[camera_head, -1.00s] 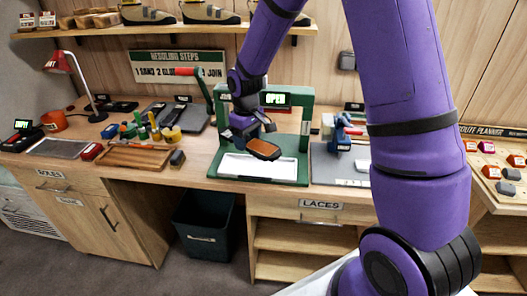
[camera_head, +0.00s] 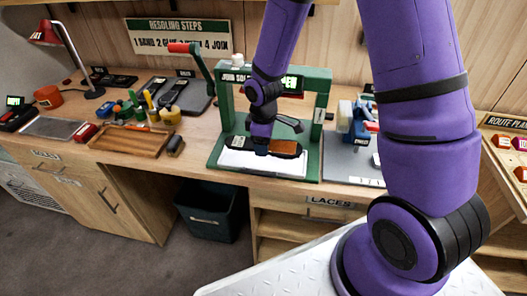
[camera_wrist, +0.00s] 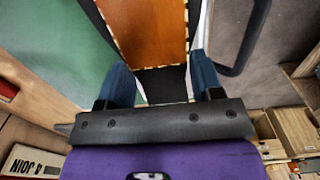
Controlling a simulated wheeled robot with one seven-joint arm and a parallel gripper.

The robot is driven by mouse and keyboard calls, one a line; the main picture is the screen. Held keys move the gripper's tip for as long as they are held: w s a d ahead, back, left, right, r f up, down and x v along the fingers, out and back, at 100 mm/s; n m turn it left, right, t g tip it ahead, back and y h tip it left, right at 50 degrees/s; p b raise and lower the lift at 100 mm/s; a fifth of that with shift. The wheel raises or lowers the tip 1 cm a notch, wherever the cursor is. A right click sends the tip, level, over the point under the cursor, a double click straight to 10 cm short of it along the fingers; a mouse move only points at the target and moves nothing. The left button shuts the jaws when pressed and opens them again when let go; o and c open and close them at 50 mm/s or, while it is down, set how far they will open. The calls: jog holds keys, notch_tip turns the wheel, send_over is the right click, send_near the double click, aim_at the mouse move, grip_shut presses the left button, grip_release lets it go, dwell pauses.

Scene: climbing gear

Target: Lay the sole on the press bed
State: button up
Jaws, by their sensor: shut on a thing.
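The sole (camera_head: 286,147) is dark with an orange-brown patch. It lies roughly level, low over the white press bed (camera_head: 262,166); I cannot tell whether it touches the bed. The green press (camera_head: 222,105) stands around it with a lit sign reading OPEN. My gripper (camera_head: 262,143) is inside the press frame at the sole's left part. In the wrist view, the sole (camera_wrist: 150,30) extends away from my gripper (camera_wrist: 163,82), whose blue fingers are shut on its black end. My gripper hides part of the sole in the head view.
The press's lever with a red grip (camera_head: 184,47) rises at its left. A wooden tray (camera_head: 135,143) and small tools are farther left. A blue vise-like tool (camera_head: 350,120) stands right of the press. A dark bin (camera_head: 208,212) is below the bench.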

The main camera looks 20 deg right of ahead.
aim_at(263, 159)
jog(key=shift+f, duration=2.05)
jog(key=o, duration=0.7)
jog(key=shift+f, duration=0.1)
jog(key=shift+o, duration=0.2)
